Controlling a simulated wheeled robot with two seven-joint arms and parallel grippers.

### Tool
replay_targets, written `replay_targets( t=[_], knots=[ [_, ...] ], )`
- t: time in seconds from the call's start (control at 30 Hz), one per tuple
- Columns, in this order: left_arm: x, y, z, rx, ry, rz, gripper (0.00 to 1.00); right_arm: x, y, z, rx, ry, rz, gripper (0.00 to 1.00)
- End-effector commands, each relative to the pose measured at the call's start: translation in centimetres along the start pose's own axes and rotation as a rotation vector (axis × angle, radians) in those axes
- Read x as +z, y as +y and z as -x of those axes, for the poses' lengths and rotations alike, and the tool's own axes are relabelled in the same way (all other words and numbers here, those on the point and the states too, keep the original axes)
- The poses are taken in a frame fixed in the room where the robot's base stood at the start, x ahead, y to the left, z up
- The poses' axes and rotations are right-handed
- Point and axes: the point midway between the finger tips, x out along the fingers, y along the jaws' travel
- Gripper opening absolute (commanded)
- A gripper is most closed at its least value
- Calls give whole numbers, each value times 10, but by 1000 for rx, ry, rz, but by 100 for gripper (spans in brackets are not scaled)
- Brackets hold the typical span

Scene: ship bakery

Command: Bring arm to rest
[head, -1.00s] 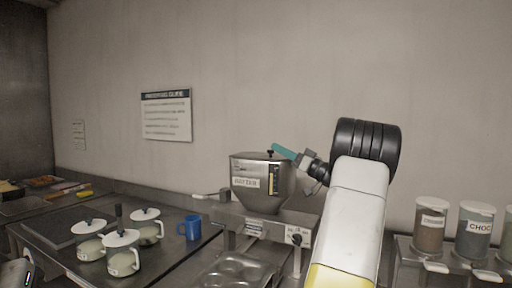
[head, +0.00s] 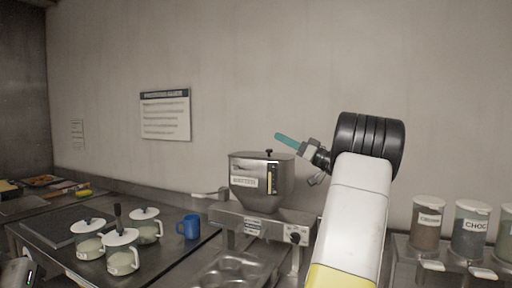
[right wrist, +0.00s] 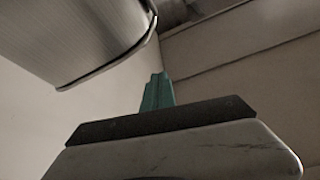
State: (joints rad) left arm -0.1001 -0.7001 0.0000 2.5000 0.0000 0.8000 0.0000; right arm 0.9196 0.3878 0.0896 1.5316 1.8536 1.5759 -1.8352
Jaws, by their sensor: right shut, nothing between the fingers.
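My right arm rises in the middle right of the head view and bends left at a black ribbed joint. My right gripper (head: 287,139) has teal fingers, shut with nothing between them, pointing left. In the head view it appears just above the lid of the steel batter dispenser (head: 252,184). In the right wrist view the shut teal fingers (right wrist: 157,92) show beyond the gripper body, with a grey metal surface close by at upper left. My left gripper is not in view; only a dark part of my left arm shows at the lower left.
The dispenser stands on a steel stand over a muffin tin (head: 232,270). A blue mug (head: 189,227) and several lidded pots (head: 122,262) are on the counter at left. Labelled jars (head: 427,224) stand on a rack at right.

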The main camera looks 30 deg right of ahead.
Motion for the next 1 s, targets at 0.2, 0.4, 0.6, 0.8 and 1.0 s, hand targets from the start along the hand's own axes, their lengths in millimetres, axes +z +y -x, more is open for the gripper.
replay_targets(
  t=[0.2, 0.4, 0.6, 0.8, 1.0],
  knots=[
    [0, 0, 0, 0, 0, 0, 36, 0, 7, 52, 7, 1, -2, 0],
    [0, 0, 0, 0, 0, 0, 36, 0, 8, 77, 5, 1, -1, 0],
    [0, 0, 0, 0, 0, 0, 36, 0, 8, 84, 2, 2, -1, 0],
    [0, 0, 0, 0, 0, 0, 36, 14, -11, 60, -23, -67, -68, 0],
    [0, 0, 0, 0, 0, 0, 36, 83, -100, -8, -73, -396, -332, 0]
  ],
)
